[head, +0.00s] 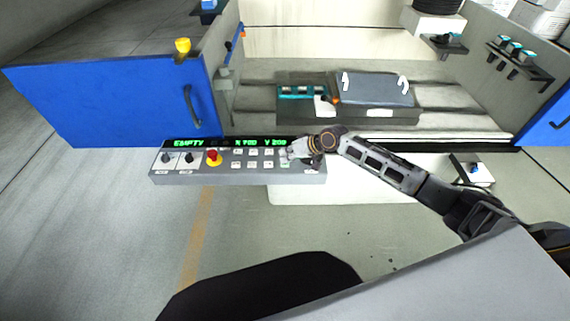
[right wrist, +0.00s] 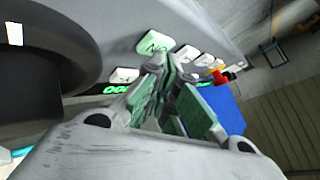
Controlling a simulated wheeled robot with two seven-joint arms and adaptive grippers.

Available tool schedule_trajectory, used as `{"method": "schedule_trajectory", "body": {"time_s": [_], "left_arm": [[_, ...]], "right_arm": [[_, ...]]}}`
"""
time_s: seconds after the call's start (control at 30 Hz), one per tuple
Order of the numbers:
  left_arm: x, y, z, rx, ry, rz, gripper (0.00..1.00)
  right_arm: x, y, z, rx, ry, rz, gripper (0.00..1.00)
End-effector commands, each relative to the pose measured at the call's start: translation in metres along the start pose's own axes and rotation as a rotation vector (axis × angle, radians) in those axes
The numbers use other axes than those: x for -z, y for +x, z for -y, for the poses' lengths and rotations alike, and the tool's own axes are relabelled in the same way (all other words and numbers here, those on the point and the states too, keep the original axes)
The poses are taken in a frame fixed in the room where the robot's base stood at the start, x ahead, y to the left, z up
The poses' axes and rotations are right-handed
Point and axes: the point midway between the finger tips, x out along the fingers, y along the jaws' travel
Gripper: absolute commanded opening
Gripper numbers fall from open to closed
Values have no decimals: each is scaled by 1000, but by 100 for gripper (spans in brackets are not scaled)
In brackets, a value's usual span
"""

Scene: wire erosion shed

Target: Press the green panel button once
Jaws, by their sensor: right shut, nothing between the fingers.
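The control panel (head: 240,178) is a grey box with a green-lit display along its back edge, several pale buttons, two dark knobs and a red-topped stop button. My right gripper (head: 298,152) is over the right end of the panel, shut and empty, and hides part of that end. In the right wrist view a pale green button (right wrist: 154,43) sits just beyond the fingertips of my right gripper (right wrist: 163,68). Whether they touch it I cannot tell. My left gripper is in neither view.
The red stop button (head: 213,158) stands up left of the smaller buttons. An open blue door (head: 110,105) stands left of the panel. Behind it, the machine bed holds a dark grey block (head: 372,90). Floor in front is mostly clear.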

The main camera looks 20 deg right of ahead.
Motion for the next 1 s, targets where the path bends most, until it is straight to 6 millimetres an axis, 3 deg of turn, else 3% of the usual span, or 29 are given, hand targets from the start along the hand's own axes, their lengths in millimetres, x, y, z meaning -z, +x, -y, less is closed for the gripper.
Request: {"method": "schedule_trajectory", "body": {"time_s": [1.0], "left_arm": [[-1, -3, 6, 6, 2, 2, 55]], "right_arm": [[-1, 0, 0, 0, 0, 1, 0]]}}
